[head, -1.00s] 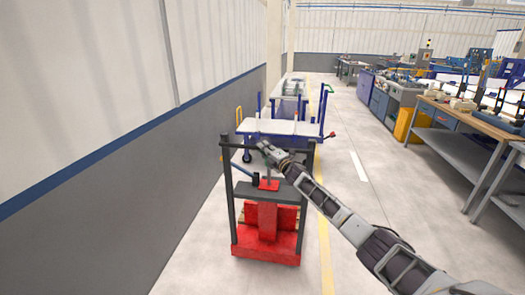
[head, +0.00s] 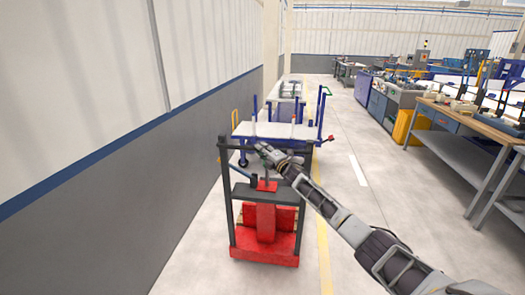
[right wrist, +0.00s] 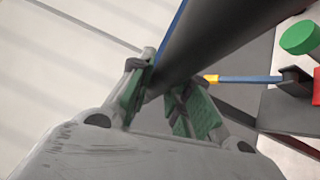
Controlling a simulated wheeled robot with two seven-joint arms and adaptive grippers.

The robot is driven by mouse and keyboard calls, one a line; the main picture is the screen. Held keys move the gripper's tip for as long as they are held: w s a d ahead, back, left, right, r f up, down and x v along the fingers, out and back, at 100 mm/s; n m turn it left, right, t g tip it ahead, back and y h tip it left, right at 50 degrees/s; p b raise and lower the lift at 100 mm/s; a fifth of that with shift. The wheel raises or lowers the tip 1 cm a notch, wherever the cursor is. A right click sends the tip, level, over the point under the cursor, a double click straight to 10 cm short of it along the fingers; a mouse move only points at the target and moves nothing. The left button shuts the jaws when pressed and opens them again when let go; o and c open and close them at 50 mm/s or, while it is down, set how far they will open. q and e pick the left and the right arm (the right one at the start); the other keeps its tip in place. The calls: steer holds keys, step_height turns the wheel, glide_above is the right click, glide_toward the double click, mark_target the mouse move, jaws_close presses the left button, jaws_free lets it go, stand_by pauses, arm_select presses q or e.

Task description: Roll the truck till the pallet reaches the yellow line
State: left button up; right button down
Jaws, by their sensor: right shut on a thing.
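The truck (head: 264,252) is a red base with a dark upright frame, standing on the floor in front of me in the head view. Light wooden edges, perhaps the pallet, show behind its red part, mostly hidden. My right gripper (head: 264,150) is at the frame's top bar (head: 292,146). In the right wrist view its green-padded fingers (right wrist: 160,105) are shut on the dark bar (right wrist: 215,40). The yellow line (head: 323,258) runs lengthwise along the floor, just right of the truck. My left gripper does not show.
A blue cart (head: 275,131) with posts stands close beyond the truck. A grey wall (head: 120,205) runs along the left. Workbenches (head: 452,120) and a yellow bin (head: 406,127) line the right.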

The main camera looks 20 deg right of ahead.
steer(key=shift+d+r, duration=0.15)
steer(key=shift+d, duration=0.05)
steer(key=c, duration=1.6)
jaws_free()
steer(key=shift+w, duration=0.1)
steer(key=shift+o, duration=1.4)
steer(key=shift+w+f, duration=0.15)
steer(key=shift+f, duration=0.1)
steer(key=shift+a+r, duration=0.1)
steer(key=shift+s, duration=0.3)
steer(key=shift+s+d+f, duration=0.2)
steer(key=shift+s, duration=0.25)
steer(key=v, duration=1)
steer(key=shift+s, duration=0.3)
